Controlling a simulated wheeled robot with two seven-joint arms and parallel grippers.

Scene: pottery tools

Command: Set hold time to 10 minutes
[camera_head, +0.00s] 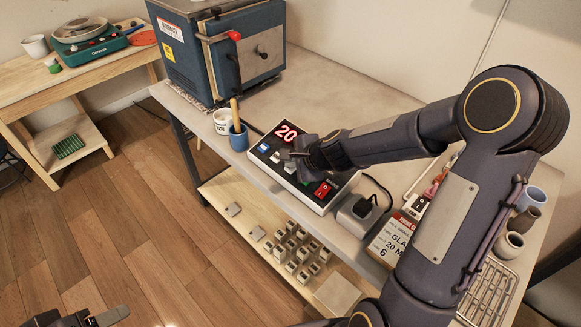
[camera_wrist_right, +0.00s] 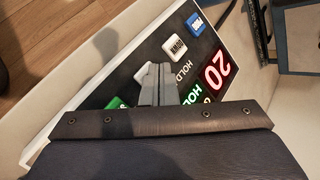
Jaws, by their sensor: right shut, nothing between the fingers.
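The controller (camera_head: 327,203) is a white box with a black face on the metal table. Its red display (camera_head: 286,132) reads 20, and the display also shows in the right wrist view (camera_wrist_right: 217,76). The face carries a blue button (camera_wrist_right: 196,23), a white button with lettering (camera_wrist_right: 176,48), another white button (camera_wrist_right: 142,72), a green button (camera_wrist_right: 116,103) and a red switch (camera_head: 322,190). The word HOLD is printed near the white buttons. My right gripper (camera_head: 290,156) is shut and empty over the buttons; contact cannot be told. My left gripper (camera_head: 88,318) shows only partly at the lower left edge.
A blue kiln (camera_head: 185,62) stands behind the controller. A white mug (camera_head: 222,121) and a blue cup (camera_head: 238,140) with a wooden-handled tool stand left of it. A plug block (camera_head: 354,216), a printed card (camera_head: 385,243) and a wire rack (camera_head: 490,290) are to the right.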

